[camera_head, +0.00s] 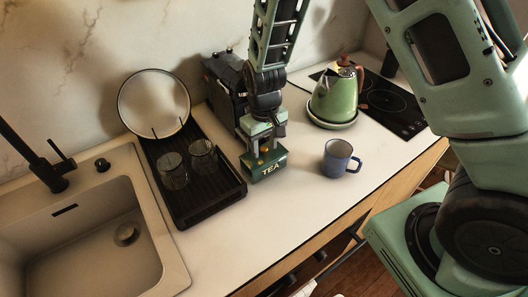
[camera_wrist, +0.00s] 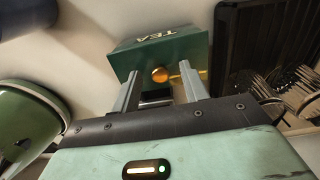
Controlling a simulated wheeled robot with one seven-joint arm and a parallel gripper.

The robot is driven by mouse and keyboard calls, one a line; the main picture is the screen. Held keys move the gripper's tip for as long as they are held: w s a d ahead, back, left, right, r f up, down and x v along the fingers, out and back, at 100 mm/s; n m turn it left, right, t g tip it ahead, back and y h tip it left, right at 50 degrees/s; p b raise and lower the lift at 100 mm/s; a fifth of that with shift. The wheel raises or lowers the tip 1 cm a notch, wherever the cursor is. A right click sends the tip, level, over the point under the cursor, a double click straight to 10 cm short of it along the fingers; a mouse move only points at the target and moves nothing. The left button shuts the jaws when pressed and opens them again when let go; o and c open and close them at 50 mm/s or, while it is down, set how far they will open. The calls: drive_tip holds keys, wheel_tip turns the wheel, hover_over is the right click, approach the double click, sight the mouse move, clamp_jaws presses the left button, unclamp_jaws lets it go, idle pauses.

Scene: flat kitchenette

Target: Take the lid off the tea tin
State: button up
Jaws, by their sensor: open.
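The green tea tin (camera_head: 270,169) stands on the counter with its TEA label facing the front. In the wrist view the tin (camera_wrist: 150,50) shows its dark green lid with a round gold knob (camera_wrist: 160,74); the lid appears to sit on the tin. My gripper (camera_head: 264,151) points down just over the tin. Its two fingers (camera_wrist: 159,76) are apart, one on each side of the knob, with visible gaps between them and it. In the head view my gripper partly hides the lid and knob.
A black drying rack (camera_head: 213,205) with two glasses and a plate stands left of the tin, beside the sink (camera_head: 85,245). A dark coffee machine (camera_head: 226,80) stands close behind. A blue mug (camera_head: 338,158) and green kettle (camera_head: 335,98) are to the right. The counter front is clear.

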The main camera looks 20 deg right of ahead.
drive_tip(key=shift+c, duration=0.4)
clamp_jaws()
drive_tip(key=shift+r, duration=0.15)
